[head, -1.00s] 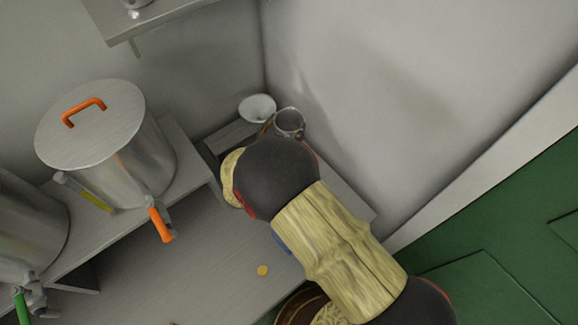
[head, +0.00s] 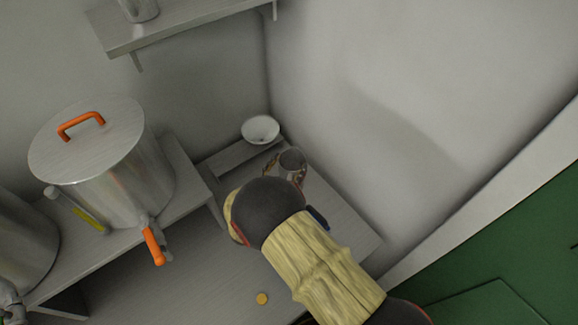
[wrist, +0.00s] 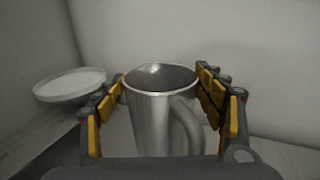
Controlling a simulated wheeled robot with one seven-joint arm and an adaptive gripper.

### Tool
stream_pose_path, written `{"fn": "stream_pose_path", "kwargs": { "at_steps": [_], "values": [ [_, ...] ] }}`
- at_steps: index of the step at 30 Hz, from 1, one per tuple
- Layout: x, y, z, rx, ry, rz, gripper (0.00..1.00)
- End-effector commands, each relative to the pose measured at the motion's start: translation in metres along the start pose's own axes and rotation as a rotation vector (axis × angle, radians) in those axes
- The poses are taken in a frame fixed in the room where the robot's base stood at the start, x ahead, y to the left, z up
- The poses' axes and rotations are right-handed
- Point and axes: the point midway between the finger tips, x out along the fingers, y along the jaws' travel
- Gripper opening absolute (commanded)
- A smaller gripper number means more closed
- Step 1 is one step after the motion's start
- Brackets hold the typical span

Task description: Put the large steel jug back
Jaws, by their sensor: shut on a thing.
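The large steel jug (wrist: 152,118) is upright between the yellow-padded fingers of my gripper (wrist: 165,112) in the wrist view. Its handle is at the right, toward the camera. My gripper is shut on it. In the head view the jug (head: 292,162) shows only its upper part beyond my dark wrist. The fingers there (head: 284,166) are mostly hidden. The jug is at the right part of the grey bench, near the corner. I cannot tell whether its base touches the bench.
A white bowl (head: 260,128) stands on a narrow raised ledge (head: 236,160) left of the jug. A steel tank with an orange handle (head: 95,150) stands on a raised shelf at the left. A wall shelf (head: 165,30) is above. A yellow disc (head: 262,298) lies on the bench.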

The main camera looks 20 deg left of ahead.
Motion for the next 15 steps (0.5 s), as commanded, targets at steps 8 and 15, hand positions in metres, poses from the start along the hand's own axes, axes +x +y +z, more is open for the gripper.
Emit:
{"fn": "stream_pose_path", "kwargs": {
  "at_steps": [8, 15],
  "values": [
    [0.0, -0.0002, -0.0033, -0.001, 0.001, 0.0, 0.72],
    [-0.0001, -0.0003, -0.0033, -0.001, 0.001, 0.0, 0.86]
  ]
}}
